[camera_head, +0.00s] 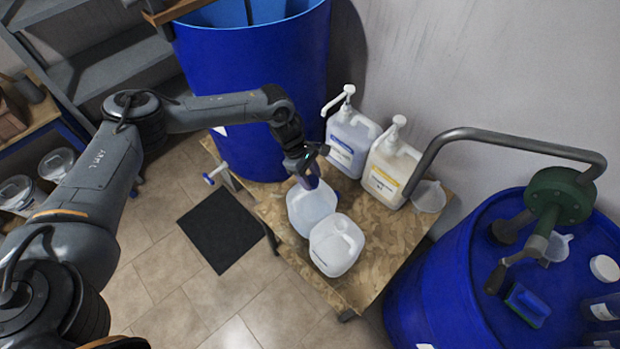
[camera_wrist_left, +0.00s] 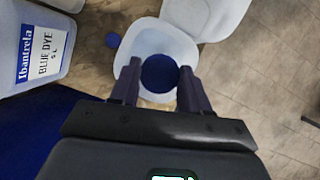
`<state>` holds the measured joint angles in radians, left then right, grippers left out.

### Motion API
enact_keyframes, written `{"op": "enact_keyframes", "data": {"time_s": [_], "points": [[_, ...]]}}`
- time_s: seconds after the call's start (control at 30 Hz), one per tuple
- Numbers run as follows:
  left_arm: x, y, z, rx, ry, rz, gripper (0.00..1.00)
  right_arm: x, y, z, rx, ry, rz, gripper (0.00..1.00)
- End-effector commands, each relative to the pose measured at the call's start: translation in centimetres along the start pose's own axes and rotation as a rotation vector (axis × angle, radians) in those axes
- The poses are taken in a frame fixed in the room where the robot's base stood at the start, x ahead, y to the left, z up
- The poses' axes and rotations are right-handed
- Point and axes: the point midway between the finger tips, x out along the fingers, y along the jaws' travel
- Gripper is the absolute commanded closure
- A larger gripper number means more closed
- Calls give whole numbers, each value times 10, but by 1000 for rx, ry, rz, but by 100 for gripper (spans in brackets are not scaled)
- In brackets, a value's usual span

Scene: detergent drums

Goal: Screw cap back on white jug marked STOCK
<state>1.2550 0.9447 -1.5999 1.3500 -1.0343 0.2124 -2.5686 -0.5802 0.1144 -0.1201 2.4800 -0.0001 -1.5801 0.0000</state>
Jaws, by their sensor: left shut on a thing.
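Two pale jugs stand side by side on the wooden bench; no STOCK marking is readable on either. My left gripper (camera_head: 308,178) is over the top of the rear, slightly bluish jug (camera_head: 312,209). In the left wrist view, the gripper (camera_wrist_left: 159,82) is shut on a round blue cap (camera_wrist_left: 159,74), with a finger on each side. The cap lies over the top of that jug (camera_wrist_left: 185,48); I cannot tell whether it is seated on the neck. The other white jug (camera_head: 335,246) stands just in front and also shows in the wrist view (camera_wrist_left: 205,15). My right gripper is out of view.
A second small blue cap (camera_wrist_left: 113,40) lies beside the jug. Two pump bottles, one blue-labelled (camera_head: 350,140) and one yellow-labelled (camera_head: 388,178), stand behind, near a funnel (camera_head: 428,196). Blue drums stand at the back (camera_head: 255,80) and right (camera_head: 450,275). The bench (camera_head: 385,240) is bare at front right.

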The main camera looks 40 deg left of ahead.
Motion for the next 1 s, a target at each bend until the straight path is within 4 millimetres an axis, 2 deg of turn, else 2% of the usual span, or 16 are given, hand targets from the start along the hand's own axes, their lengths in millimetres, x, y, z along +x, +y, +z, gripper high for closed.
{"op": "enact_keyframes", "data": {"time_s": [0.4,0.83,0.87,0.93,1.0], "points": [[3,1,-2,172,2,-72,88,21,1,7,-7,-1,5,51],[1,0,-1,208,0,-88,88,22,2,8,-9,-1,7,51],[1,1,-1,208,0,-88,52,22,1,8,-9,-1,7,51],[1,1,0,208,0,-87,42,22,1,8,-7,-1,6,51],[1,1,0,207,-1,-87,39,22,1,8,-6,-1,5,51]]}}
